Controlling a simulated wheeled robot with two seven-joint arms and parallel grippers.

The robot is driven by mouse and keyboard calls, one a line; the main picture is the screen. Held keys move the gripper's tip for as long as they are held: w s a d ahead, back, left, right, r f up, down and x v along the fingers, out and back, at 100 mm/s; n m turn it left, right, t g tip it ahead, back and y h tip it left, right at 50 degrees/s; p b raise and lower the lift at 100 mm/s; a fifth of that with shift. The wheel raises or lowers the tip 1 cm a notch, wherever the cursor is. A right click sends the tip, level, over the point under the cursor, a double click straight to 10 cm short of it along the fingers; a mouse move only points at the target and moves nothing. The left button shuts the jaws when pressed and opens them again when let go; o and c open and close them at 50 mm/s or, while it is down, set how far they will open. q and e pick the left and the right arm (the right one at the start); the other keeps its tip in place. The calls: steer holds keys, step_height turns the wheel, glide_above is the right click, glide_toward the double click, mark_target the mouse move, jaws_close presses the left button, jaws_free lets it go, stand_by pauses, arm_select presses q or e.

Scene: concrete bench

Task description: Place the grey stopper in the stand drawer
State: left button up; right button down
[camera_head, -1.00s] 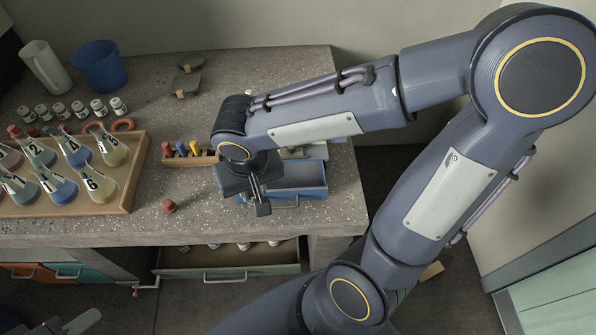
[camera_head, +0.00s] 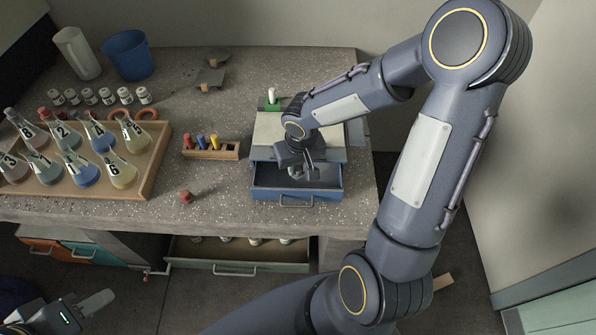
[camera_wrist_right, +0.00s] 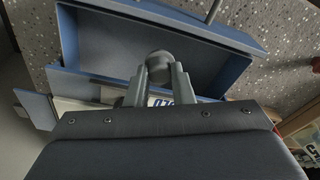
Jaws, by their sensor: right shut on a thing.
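The grey stopper (camera_wrist_right: 158,64) is held between the fingertips of my right gripper (camera_wrist_right: 160,82), which is shut on it. In the head view my right gripper (camera_head: 303,172) is over the open blue stand drawer (camera_head: 297,196). The wrist view shows the stopper over the drawer's dark interior (camera_wrist_right: 115,45); I cannot tell its height above the floor. The stand (camera_head: 268,130) has a pale top, partly hidden by my right arm. My left gripper (camera_head: 98,303) is at the lower left, away from the bench; its jaw opening is unclear.
A wooden rack (camera_head: 212,154) with coloured pegs stands left of the stand. A red stopper (camera_head: 185,196) lies on the bench. A wooden tray (camera_head: 150,165) of numbered flasks is further left. A lower drawer (camera_head: 235,268) below the bench is open.

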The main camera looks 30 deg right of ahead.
mark_target(298, 170)
steer(key=shift+f+b, duration=0.3)
steer(key=shift+f, duration=1.25)
steer(key=shift+f, duration=0.2)
steer(key=c, duration=1.3)
jaws_free()
steer(key=shift+o, duration=0.2)
steer(key=shift+r, duration=0.1)
